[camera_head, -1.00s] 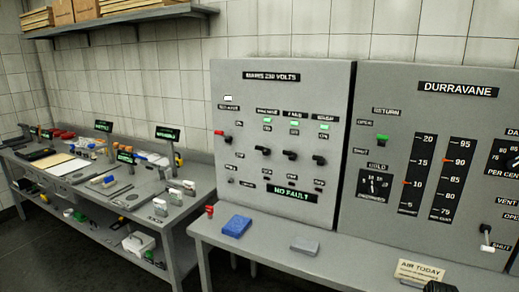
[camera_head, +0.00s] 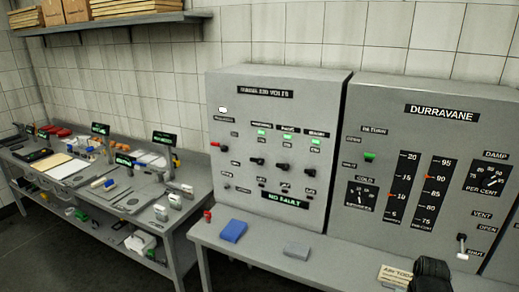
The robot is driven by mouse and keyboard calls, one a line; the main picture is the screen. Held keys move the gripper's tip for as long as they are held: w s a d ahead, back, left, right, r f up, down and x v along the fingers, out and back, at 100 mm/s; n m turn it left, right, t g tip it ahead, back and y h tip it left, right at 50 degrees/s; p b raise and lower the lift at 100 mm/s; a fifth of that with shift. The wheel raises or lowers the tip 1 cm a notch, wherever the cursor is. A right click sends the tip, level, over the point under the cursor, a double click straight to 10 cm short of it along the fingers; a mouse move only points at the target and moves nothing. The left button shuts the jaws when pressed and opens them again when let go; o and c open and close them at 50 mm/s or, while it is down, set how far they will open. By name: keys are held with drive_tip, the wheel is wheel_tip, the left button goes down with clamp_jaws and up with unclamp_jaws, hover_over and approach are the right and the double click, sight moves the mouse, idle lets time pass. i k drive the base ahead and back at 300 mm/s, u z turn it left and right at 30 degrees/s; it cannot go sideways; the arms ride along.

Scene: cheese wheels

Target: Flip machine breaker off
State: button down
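The grey breaker panel (camera_head: 225,88) with the mains label stands on the back bench. The machine breaker (camera_head: 257,161) looks to be the leftmost of its three black levers, under a blurred label that seems to read "machine". A lit green lamp (camera_head: 261,132) is above it. The lever's exact tilt is too small to tell. A black part at the lower right edge looks like my gripper (camera_head: 432,274). It is well right of and below the breaker, apart from it. Its fingers cannot be made out.
A red-handled switch (camera_head: 217,145) is left of the levers. The Durravane panel (camera_head: 400,95) stands close on the right. A cluttered table (camera_head: 130,218) is at left.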

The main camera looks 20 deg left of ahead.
sight(257, 161)
drive_tip(key=z, duration=0.35)
drive_tip(key=i, duration=1)
drive_tip(key=u, duration=2.9)
drive_tip(key=i, duration=1)
